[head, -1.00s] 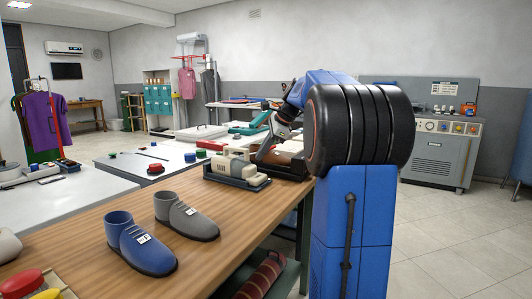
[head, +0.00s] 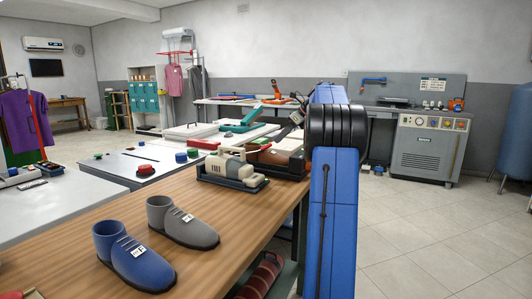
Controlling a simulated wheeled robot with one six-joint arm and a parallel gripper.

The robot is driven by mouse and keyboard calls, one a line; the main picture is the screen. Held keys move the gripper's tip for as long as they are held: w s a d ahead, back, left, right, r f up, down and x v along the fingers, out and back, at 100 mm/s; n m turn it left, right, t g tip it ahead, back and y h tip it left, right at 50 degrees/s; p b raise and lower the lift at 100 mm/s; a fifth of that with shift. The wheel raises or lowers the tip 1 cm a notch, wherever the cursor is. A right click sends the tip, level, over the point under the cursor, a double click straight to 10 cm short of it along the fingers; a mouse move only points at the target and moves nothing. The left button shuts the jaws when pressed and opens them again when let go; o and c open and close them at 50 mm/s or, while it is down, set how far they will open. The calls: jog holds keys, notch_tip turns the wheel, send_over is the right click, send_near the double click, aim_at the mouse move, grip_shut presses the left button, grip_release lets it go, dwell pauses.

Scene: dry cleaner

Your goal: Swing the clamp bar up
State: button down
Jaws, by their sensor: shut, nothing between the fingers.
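A brown, shoe-like piece (head: 282,158) sits in a dark fixture at the far right end of the wooden table (head: 222,248). I cannot make out a separate clamp bar on it; it is small here and partly covered by my arm. My gripper (head: 289,127) shows as a small grey and black shape just above and behind this piece. It is shut with nothing held. My arm hides part of it, and I cannot tell whether it touches the fixture.
A beige machine in a dark tray (head: 228,168) stands just left of the fixture. A blue shoe (head: 134,258) and a grey shoe (head: 183,222) stand nearer on the table. White-topped tables (head: 75,205) lie beyond. A grey cabinet (head: 428,150) is at the back right. The right floor is clear.

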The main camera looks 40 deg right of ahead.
jog(key=x, duration=1)
jog(key=shift+a, duration=0.1)
dwell(0.4)
